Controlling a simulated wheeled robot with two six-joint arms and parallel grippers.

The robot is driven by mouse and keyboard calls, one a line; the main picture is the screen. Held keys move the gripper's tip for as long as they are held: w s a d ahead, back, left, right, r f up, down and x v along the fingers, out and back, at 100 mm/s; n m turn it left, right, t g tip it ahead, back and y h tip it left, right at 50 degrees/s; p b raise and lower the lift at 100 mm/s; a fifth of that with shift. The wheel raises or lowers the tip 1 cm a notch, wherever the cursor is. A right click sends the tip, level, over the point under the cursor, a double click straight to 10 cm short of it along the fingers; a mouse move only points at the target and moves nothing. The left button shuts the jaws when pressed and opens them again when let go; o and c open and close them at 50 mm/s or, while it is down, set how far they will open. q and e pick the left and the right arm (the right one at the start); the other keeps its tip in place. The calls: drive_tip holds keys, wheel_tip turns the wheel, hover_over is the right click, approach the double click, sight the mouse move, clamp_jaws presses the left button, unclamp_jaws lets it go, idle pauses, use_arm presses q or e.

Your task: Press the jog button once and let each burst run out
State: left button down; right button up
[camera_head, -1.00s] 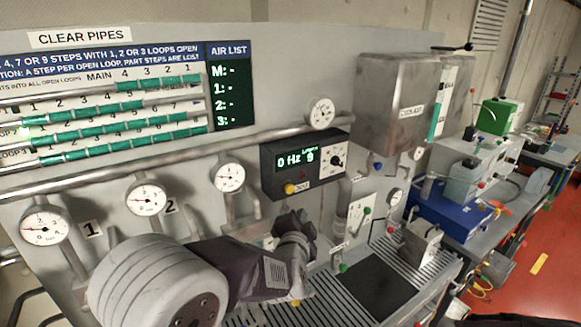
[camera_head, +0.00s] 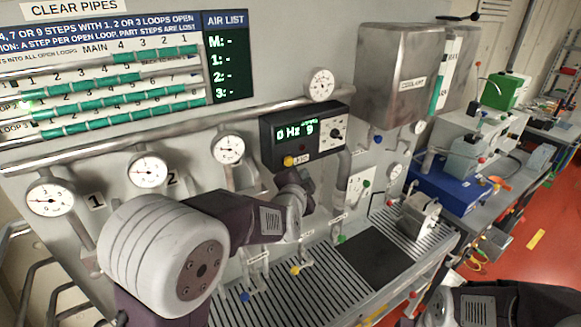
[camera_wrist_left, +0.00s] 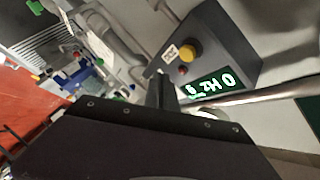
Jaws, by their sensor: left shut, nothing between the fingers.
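The dark control box (camera_head: 268,140) on the panel shows "0 Hz" and a 9 in green. The yellow jog button (camera_head: 289,161) sits on its lower front. In the left wrist view the button (camera_wrist_left: 188,53) stands clear, with a small red knob beside it and the display reading upside down. My left gripper (camera_head: 306,181) is just below and right of the button. Its shut, empty fingers (camera_wrist_left: 163,88) point towards the box without visibly touching the button. My right gripper is out of view; only part of my right arm shows at the lower right.
The step board (camera_head: 110,75) has rows of green segments. The air list (camera_head: 227,57) shows dashes for M and 1 to 3. Several round gauges, including one (camera_head: 229,149), and a horizontal pipe run near the box. A grey coolant tank (camera_head: 398,75) hangs to the right.

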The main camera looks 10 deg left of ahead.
sight(289, 161)
use_arm(q)
drive_tip(key=w+a, duration=0.2)
drive_tip(key=a, duration=0.1)
drive_tip(key=shift+w+b, duration=0.3)
drive_tip(key=shift+b, duration=0.05)
drive_tip(key=shift+d, duration=0.15)
idle(1.6)
drive_tip(key=shift+w+a, duration=0.25)
drive_tip(key=shift+a, duration=0.1)
drive_tip(key=shift+w+a+b, duration=0.35)
drive_tip(key=shift+w+a, duration=0.05)
idle(0.9)
drive_tip(key=shift+d, duration=0.1)
drive_tip(key=shift+s+d, duration=0.6)
drive_tip(key=shift+s, duration=0.05)
